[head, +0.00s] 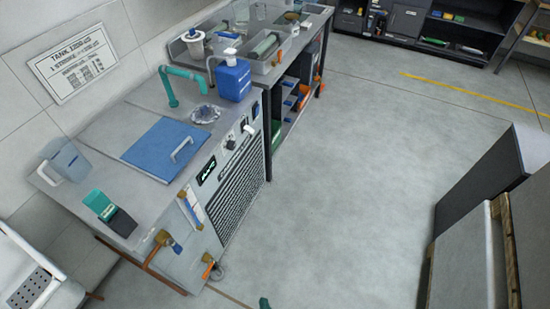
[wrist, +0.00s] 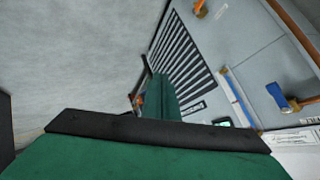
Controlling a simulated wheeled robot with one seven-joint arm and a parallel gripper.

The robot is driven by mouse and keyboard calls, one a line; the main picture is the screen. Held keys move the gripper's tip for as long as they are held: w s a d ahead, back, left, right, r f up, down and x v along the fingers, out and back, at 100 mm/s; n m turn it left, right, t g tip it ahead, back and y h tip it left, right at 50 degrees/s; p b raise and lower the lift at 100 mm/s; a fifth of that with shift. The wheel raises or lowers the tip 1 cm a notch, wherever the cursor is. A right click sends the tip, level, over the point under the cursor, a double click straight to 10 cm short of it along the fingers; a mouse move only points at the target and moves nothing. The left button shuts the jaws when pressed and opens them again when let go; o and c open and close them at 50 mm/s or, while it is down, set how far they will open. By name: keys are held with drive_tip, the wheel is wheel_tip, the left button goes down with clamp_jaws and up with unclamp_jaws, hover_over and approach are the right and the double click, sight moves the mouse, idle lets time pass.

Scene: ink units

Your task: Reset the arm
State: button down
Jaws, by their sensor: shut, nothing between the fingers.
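My gripper (wrist: 162,95) shows in the wrist view as green parts with a dark bar across the lower picture. Its fingers are shut with nothing between them. It is out over the floor in front of the grey tank unit (head: 232,190), apart from it. The unit's slatted vent (wrist: 185,55) is behind the fingers in the wrist view. In the head view only a small green tip shows at the bottom edge, and the rest of my arm is out of view.
The unit carries a blue lid (head: 160,145), a blue bottle (head: 233,80), a clear jug (head: 65,160) and a green-black item (head: 110,212). A bench (head: 285,65) stands behind. Dark panels and a pallet (head: 505,250) stand at right. The floor (head: 345,170) between is clear.

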drive_tip(key=s+d+r+n+t+h, duration=0.1)
drive_tip(key=s+r+n+t, duration=0.1)
drive_tip(key=r, duration=1)
drive_tip(key=s+d+r+n+t+h, duration=0.1)
drive_tip(key=s+r, duration=0.4)
drive_tip(key=r, duration=0.7)
drive_tip(key=d+n+t, duration=0.1)
drive_tip(key=t, duration=0.1)
drive_tip(key=shift+d+r+t+h, duration=0.15)
drive_tip(key=shift+d+t+h, duration=0.05)
drive_tip(key=shift+t+h, duration=0.1)
drive_tip(key=shift+w, duration=0.1)
